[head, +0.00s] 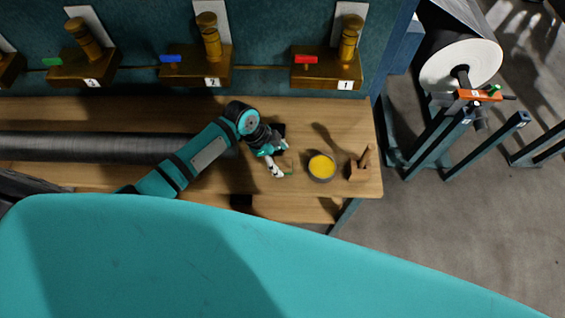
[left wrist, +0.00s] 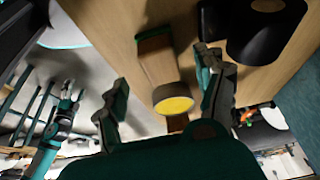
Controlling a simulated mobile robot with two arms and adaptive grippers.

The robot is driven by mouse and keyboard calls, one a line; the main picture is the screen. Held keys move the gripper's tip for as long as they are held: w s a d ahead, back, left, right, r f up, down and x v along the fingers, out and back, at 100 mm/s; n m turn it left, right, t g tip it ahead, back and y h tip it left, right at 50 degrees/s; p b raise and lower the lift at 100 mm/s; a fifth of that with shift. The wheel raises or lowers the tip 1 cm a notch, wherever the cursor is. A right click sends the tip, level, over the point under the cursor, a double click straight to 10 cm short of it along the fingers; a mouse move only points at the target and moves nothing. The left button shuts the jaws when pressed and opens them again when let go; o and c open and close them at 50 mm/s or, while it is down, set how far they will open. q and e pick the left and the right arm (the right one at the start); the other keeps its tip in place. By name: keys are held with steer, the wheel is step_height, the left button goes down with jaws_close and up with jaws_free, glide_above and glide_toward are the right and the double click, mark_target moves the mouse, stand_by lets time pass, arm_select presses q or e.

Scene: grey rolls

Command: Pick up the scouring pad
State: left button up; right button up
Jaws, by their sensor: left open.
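My left gripper (head: 281,162) reaches over the wooden bench with its fingers apart. In the left wrist view its two fingers (left wrist: 160,78) are spread, with nothing held between them. A round tin with a yellow top (head: 321,167) stands just right of the gripper. The yellow top (left wrist: 173,104) also shows between the fingers in the left wrist view.
A wooden block with a peg (head: 360,166) stands right of the tin, near the bench's right end. A long grey roll (head: 90,147) lies on the bench (head: 300,112) at left. Numbered brass fixtures (head: 327,70) line the back. A large roll (head: 462,62) rests on a stand at right.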

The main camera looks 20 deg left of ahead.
mark_target(282, 162)
arm_select(q)
steer(key=shift+p+x, duration=0.3)
steer(key=shift+x, duration=1.6)
steer(key=shift+w+a, duration=0.1)
steer(key=c, duration=1.3)
steer(key=shift+r, duration=0.1)
steer(key=shift+r, duration=0.5)
step_height(282, 162, up, 2)
steer(key=shift+r+b, duration=0.1)
steer(key=shift+b, duration=0.65)
steer(key=s+a+r+b, duration=0.1)
steer(key=s+a, duration=0.1)
steer(key=s, duration=0.5)
steer(key=s+a+b, duration=0.1)
steer(key=s+b, duration=0.1)
steer(key=s, duration=0.6)
steer(key=shift+s+a+r, duration=0.3)
steer(key=shift+a+r, duration=0.05)
steer(key=shift+a, duration=0.05)
